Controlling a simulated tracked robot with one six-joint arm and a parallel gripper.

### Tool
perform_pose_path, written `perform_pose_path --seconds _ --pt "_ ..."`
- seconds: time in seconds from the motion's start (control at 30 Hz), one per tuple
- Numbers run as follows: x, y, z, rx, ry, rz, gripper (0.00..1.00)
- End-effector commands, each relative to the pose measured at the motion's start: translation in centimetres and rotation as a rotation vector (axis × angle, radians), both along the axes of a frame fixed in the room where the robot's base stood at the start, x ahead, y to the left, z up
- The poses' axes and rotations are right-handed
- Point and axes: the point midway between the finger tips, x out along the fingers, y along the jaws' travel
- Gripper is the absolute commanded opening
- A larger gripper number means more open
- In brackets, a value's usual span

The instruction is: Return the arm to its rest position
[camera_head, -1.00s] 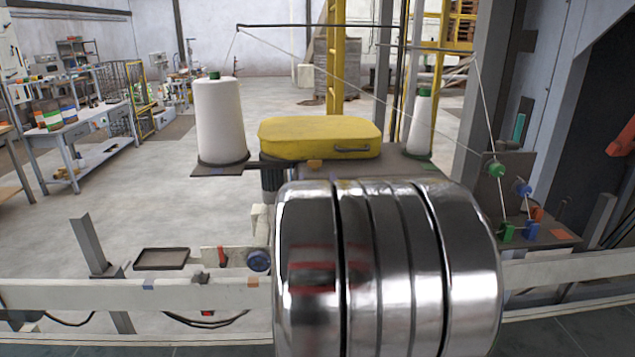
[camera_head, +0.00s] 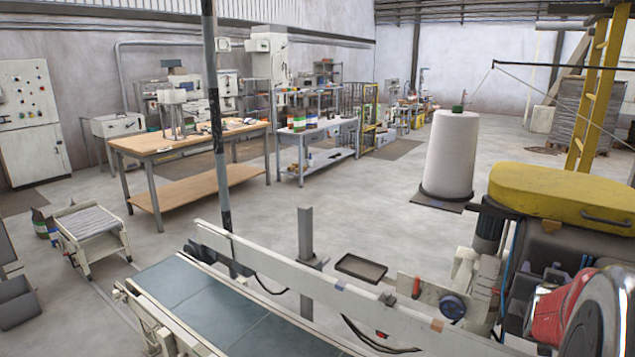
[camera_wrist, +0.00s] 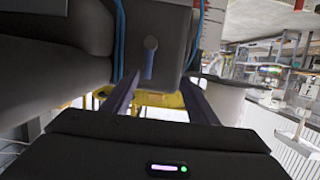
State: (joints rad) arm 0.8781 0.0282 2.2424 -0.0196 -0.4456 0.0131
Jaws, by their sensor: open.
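In the wrist view, my gripper (camera_wrist: 158,85) shows as two dark bars with a gap between them, standing apart on a black body with a small lit indicator. The jaws are open, with nothing seen held between them. A dark grey block (camera_wrist: 172,30) with a keyhole-like mark and a blue cable is close beyond the fingers, and part of a yellow surface (camera_wrist: 152,106) shows through the gap. I cannot tell whether the fingers touch the block. The head view does not show my gripper; a shiny metal and red rounded part (camera_head: 585,310) fills its lower right corner.
A conveyor (camera_head: 190,300) with a pale side rail (camera_head: 290,270) runs across the foreground. A yellow-topped machine (camera_head: 565,195) and a white thread cone (camera_head: 450,155) stand at the right. A wooden workbench (camera_head: 190,145) is farther back, with open floor before it.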

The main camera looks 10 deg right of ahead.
Motion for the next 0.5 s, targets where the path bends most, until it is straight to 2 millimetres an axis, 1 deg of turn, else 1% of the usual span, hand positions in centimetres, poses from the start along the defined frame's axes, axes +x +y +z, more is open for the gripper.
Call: perform_pose_path --seconds 0.03,0.1,0.17,0.27,0.37,0.47,0.5 --pt "-0.5 0.5 -1.6 0.048 0.041 -0.001 0.53" --pt "-1.2 1.5 -3.4 0.111 0.095 0.000 0.53" --pt "-1.6 2.8 -4.7 0.164 0.141 0.007 0.53" --pt "-2.0 5.6 -6.3 0.242 0.214 0.032 0.53" --pt "-2.3 8.8 -7.5 0.312 0.286 0.066 0.53" --pt "-2.8 12.6 -8.4 0.376 0.359 0.108 0.53" --pt "-3.0 14.2 -8.6 0.399 0.390 0.127 0.53"
